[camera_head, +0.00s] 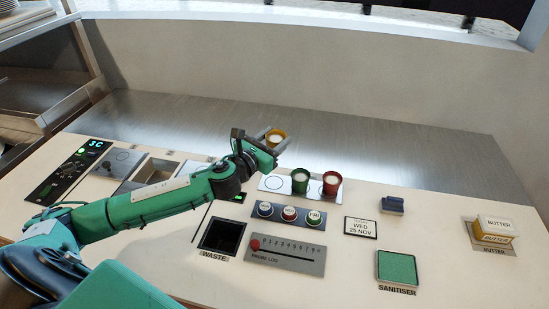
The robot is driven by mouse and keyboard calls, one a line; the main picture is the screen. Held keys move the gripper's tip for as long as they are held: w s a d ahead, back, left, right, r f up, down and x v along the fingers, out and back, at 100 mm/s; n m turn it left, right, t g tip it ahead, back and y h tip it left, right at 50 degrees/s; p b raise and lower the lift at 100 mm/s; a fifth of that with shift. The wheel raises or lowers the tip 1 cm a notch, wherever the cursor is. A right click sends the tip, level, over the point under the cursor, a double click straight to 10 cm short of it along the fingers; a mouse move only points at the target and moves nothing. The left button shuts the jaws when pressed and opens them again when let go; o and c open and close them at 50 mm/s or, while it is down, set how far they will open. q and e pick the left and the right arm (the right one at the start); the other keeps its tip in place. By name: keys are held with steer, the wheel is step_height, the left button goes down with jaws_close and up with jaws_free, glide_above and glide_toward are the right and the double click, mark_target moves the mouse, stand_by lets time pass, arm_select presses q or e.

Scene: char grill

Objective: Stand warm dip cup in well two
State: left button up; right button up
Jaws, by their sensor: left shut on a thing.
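My left gripper (275,141) is shut on a yellow-orange cup (276,134) with pale contents, held upright above the counter. The cup is behind and slightly above a pale holder plate (271,190). A bare ringed spot shows at the plate's left end. A green cup (300,181) stands at the plate's middle and a red cup (332,183) toward its right end. The gripper hides part of the yellow-orange cup. I cannot read any well numbers. My right gripper is out of view.
In front of the plate are a panel of round buttons (265,209), a probe log slider panel (285,262) and the waste opening (222,236). To the right are a date sign (361,228), a dark blue block (392,204), the green sanitiser pad (397,268) and butter (497,230).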

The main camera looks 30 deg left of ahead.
arm_select(q)
step_height(320, 180, up, 7)
steer(key=s+d+f+y, duration=0.1)
steer(key=s+d+f, duration=0.2)
steer(key=s+f, duration=0.2)
steer(key=s+d+f+n+y, duration=0.1)
steer(key=s+d+f, duration=0.2)
steer(key=s+f, duration=0.2)
steer(key=s+d+f, duration=0.3)
steer(key=s+f, duration=0.2)
steer(key=s, duration=0.1)
steer(key=shift+s+d+f+n+y, duration=0.15)
steer(key=shift+s+n+y, duration=0.15)
steer(key=shift+y, duration=0.1)
steer(key=shift+s+f, duration=0.15)
steer(key=shift+s, duration=0.45)
